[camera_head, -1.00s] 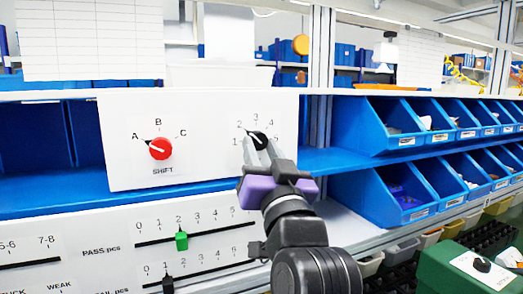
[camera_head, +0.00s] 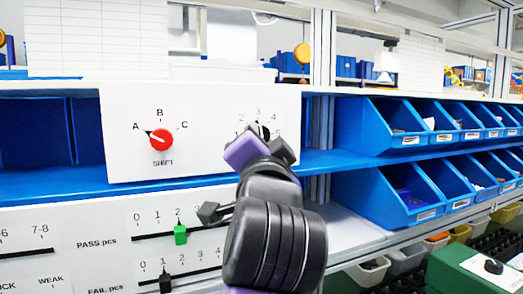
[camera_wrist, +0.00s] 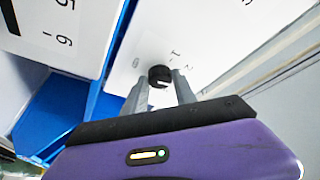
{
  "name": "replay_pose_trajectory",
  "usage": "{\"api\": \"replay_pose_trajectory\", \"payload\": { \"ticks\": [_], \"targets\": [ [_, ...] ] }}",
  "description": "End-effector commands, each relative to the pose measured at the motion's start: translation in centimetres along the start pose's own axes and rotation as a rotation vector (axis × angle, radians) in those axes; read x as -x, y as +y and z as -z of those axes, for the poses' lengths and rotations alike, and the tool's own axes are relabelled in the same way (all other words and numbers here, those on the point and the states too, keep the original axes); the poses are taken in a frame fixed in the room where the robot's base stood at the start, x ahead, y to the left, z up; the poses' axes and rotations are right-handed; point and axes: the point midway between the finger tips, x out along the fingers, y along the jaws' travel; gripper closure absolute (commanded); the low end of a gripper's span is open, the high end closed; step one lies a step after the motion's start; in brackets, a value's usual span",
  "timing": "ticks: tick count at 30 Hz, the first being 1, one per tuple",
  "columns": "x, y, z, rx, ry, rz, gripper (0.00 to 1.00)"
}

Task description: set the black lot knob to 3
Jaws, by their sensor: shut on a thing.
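The black lot knob (camera_head: 265,132) sits on the right of the upper white panel, with the numerals 2, 3 and 4 above it. My gripper hides most of it in the head view, and its setting is unclear there. In the wrist view the round black knob (camera_wrist: 160,74) shows a pale mark on its near side. My gripper (camera_wrist: 159,82) has its two grey fingers on either side of the knob, shut on it. In the head view my gripper (camera_head: 261,137) is rolled over, its purple body tilted.
A red SHIFT knob (camera_head: 161,140) with A, B and C is on the same panel to the left. Below are a green PASS slider (camera_head: 180,234) and a black FAIL slider (camera_head: 165,282). Blue bins (camera_head: 400,190) line the shelves to the right.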

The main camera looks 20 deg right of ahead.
Motion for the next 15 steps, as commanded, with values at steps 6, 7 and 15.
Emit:
{"api": "replay_pose_trajectory", "payload": {
  "ticks": [6, 7, 15],
  "targets": [
    [0.02, -0.01, 0.03, -0.102, -0.006, -0.045, 1.0],
    [0.01, 0.01, 0.02, -0.111, -0.007, -0.05, 1.0],
    [-0.02, -0.04, 0.06, -0.156, -0.009, -0.071, 1.0]
  ]
}}
